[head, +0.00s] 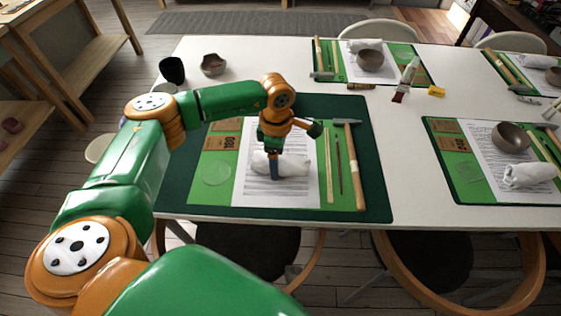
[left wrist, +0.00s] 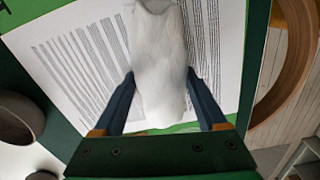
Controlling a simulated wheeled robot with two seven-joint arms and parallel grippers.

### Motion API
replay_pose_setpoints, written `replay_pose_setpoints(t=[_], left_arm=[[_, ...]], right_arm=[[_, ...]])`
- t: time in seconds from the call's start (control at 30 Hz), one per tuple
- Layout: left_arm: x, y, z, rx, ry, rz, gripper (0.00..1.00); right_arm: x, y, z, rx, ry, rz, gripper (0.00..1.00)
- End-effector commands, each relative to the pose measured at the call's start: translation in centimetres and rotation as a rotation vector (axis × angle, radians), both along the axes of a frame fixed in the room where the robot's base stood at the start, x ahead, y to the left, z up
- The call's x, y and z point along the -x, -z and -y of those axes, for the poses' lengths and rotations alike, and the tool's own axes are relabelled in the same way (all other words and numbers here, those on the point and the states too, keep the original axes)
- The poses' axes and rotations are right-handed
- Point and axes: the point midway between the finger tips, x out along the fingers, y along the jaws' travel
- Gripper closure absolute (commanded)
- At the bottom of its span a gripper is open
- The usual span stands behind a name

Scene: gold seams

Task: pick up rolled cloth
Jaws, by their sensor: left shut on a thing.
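The rolled cloth (head: 294,164) is a white bundle over the printed sheet on the near green mat. In the left wrist view the cloth (left wrist: 158,55) runs lengthwise between the two blue fingers. My left gripper (head: 274,168) points down and is shut on the cloth near its middle; in the left wrist view its fingers (left wrist: 163,88) press on both sides. I cannot tell whether the cloth touches the sheet. My right gripper is not in view.
A hammer (head: 351,165) and thin tools lie right of the printed sheet (head: 300,192). A clear disc (head: 216,173) lies left of it. A bowl (head: 213,65) and a black cup (head: 172,70) stand at the table's far left. Other place settings fill the right.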

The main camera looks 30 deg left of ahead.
Motion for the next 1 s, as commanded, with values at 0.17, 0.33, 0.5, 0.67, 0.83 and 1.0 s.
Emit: replay_pose_setpoints(t=[0.17,0.33,0.5,0.67,0.83,1.0], left_arm=[[0.0,0.0,0.0,0.000,0.000,0.001,0.80],[-0.1,-1.3,0.0,0.001,0.000,0.004,0.80],[2.1,-5.6,0.3,0.000,0.005,0.006,0.80],[6.0,-9.3,1.1,-0.001,0.005,0.006,0.80],[10.4,-11.3,1.9,-0.001,0.004,0.005,0.80],[12.9,-12.6,2.3,0.000,0.002,0.003,0.80]], right_arm=[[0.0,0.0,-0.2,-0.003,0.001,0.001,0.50],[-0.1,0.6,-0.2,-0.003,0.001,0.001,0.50],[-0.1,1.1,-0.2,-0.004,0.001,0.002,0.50],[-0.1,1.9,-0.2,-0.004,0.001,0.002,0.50],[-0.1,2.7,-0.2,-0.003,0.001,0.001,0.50],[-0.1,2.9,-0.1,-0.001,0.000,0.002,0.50]])
